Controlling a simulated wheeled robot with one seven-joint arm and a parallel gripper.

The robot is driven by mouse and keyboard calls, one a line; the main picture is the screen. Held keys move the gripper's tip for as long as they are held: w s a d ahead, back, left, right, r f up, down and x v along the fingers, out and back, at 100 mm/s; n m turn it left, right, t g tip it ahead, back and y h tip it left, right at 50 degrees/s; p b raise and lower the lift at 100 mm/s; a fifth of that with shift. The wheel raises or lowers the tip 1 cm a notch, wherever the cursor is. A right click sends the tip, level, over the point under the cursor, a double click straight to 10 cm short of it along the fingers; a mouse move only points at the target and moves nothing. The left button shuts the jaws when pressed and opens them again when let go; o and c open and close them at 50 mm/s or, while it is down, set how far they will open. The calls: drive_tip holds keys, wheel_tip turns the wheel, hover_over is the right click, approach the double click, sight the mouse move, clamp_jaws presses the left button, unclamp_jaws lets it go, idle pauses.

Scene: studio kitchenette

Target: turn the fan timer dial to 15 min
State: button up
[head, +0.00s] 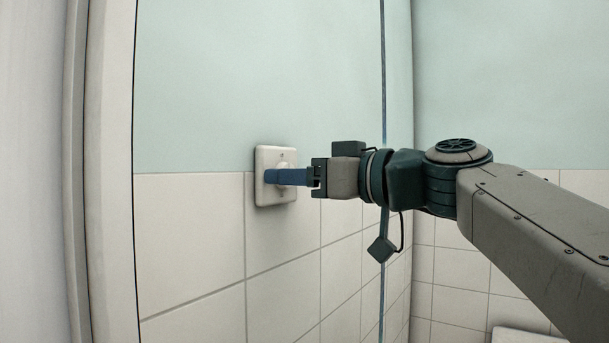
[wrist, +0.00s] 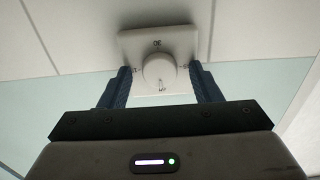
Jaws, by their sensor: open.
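The fan timer is a white square plate (head: 262,195) with a round white knob, mounted on the wall. In the wrist view its dial knob (wrist: 158,70) sits mid-plate; this view is upside down, with tile above and green wall below. A marking like 30 is printed above the knob. The small mark on the knob's lower part points down, towards a small label that looks like "off". Labels at the left and right are partly hidden and hard to read. My gripper (head: 275,177) is open, its blue fingers on either side of the knob with visible gaps.
The plate straddles the line between white tiles (head: 200,240) and pale green wall (head: 260,80). A white door frame (head: 105,170) stands at the left. A wall corner lies behind my arm at the right. The space around the plate is clear.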

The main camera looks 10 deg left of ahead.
drive_tip(key=c, duration=1)
drive_tip(key=shift+m, duration=0.5)
drive_tip(key=shift+m+p, duration=0.9)
drive_tip(key=shift+m, duration=7.5)
drive_tip(key=o, duration=1)
